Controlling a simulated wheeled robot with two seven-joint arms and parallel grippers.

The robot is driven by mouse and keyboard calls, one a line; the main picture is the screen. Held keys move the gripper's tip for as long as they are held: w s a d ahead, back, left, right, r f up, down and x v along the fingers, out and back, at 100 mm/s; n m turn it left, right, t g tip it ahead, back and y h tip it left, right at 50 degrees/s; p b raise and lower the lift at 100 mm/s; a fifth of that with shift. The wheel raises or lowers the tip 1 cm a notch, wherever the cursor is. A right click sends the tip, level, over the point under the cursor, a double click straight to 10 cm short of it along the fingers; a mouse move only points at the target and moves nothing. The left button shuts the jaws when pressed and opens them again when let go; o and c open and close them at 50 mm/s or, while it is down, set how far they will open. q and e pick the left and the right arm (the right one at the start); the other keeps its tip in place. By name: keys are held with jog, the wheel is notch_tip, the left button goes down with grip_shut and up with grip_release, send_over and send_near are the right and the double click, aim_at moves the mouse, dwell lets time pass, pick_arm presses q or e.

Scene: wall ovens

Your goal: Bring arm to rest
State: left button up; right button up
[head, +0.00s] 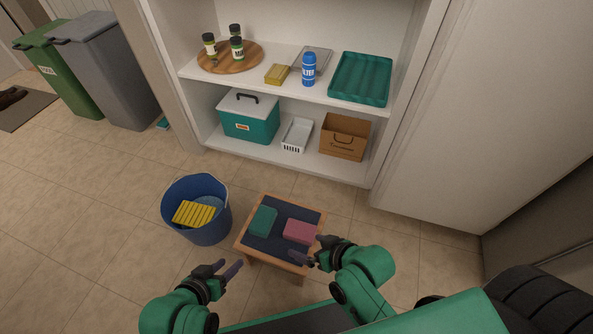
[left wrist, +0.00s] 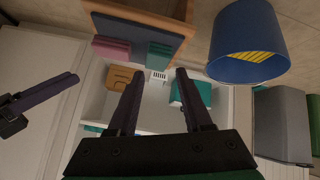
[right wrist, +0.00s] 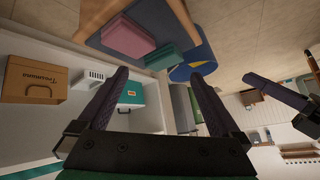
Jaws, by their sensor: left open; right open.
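My left gripper (head: 231,268) is open and empty, held above the floor in front of the blue bucket and to the left of the small table. Its two dark fingers also show spread in the left wrist view (left wrist: 160,72), with nothing between them. My right gripper (head: 305,248) is open and empty at the near right edge of the small table, overlapping it in the head view. Its fingers are spread in the right wrist view (right wrist: 158,72). I cannot tell its height above the tabletop.
A small wooden table (head: 240,243) bears a green block (head: 263,220) and a pink block (head: 299,231). A blue bucket (head: 212,232) with a yellow slatted thing (head: 193,214) stands left of it. Behind is a shelf unit (head: 290,92) with several items.

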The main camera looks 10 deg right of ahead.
jog(key=s+d+g+h+p, duration=0.1)
jog(key=s+d+p, duration=0.4)
jog(key=p, duration=0.6)
jog(key=s+d+g+h+p, duration=0.2)
jog(key=s+d+p, duration=0.3)
jog(key=s+p, duration=0.4)
jog(key=s+d+r+g+h+p, duration=0.1)
jog(key=s+d+g+p, duration=0.2)
jog(key=p, duration=1)
jog(key=s+d, duration=0.2)
jog(key=s, duration=0.2)
jog(key=shift+s+d+h, duration=0.15)
jog(key=shift+s+h, duration=0.15)
pick_arm(q)
jog(key=s+a+g+y, duration=0.2)
jog(key=s+a, duration=0.5)
jog(key=s, duration=0.4)
jog(key=s+a+g+y, duration=0.2)
jog(key=s+a+g, duration=0.2)
jog(key=s+a, duration=0.4)
jog(key=s, duration=0.2)
jog(key=shift+s+a+r+y, duration=0.2)
jog(key=shift+s+r+y, duration=0.1)
jog(key=shift+s+y, duration=0.1)
pick_arm(e)
jog(key=shift+f, duration=0.15)
jog(key=shift+c, duration=0.3)
